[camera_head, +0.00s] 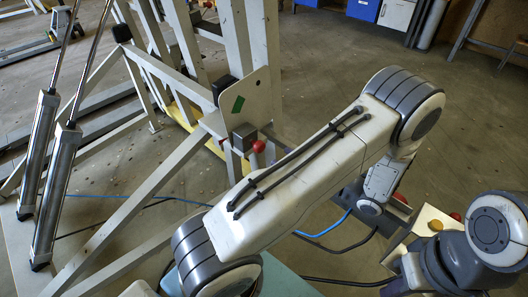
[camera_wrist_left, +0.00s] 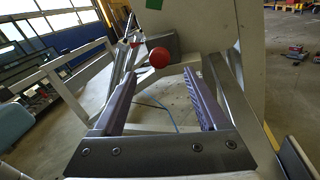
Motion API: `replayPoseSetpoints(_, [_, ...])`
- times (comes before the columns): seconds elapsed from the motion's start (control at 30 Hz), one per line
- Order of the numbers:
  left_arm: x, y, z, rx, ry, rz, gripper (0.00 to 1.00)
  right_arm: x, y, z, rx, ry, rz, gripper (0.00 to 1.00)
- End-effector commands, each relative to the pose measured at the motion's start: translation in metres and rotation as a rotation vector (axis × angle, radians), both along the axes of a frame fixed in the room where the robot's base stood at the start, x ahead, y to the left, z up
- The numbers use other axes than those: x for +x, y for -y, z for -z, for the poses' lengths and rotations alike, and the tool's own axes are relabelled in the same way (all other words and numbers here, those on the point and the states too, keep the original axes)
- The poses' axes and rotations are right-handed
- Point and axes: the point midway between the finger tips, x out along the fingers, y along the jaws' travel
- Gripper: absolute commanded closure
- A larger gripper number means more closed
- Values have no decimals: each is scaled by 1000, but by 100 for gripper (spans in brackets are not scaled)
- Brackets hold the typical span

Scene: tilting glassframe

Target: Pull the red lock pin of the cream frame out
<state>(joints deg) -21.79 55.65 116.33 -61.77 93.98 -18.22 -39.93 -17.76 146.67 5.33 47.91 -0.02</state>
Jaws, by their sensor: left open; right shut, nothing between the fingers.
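The red lock pin shows as a round red knob (camera_head: 258,147), set at a grey metal block (camera_head: 244,137) on the upright plate of the cream frame (camera_head: 262,98). In the left wrist view the red knob (camera_wrist_left: 159,57) appears between and just beyond the fingertips of my left gripper (camera_wrist_left: 162,74). That gripper is open, with one purple-lined finger on each side and nothing held. I cannot tell whether a finger touches the knob. In the head view my left forearm largely hides this gripper. My right arm shows at the lower right, but its gripper is not visible.
Two silver cylinders (camera_head: 53,190) lean on the left side. A diagonal cream beam (camera_head: 130,205) runs below the plate. A cream control box (camera_head: 432,221) with a red button stands at the right. Blue and black cables lie on the floor.

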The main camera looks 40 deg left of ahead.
Motion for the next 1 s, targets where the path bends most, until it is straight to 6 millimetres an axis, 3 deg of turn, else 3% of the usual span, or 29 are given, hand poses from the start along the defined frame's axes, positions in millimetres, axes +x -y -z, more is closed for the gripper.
replayPoseSetpoints(0.2, [-6, -43, 1, -1, 0, -6, 24, 0, 0, 7, 0, 0, 0, 100])
replayPoseSetpoints(0.4, [-9, -68, 1, -2, 2, -4, 24, 0, 0, 11, 0, 0, 0, 100])
replayPoseSetpoints(0.8, [-10, -76, 0, -2, 2, -2, 24, 0, 0, 11, 0, 0, 0, 100])
replayPoseSetpoints(1.0, [-10, -76, 0, -2, 2, -2, 100, 0, 0, 11, 0, 0, 0, 100])
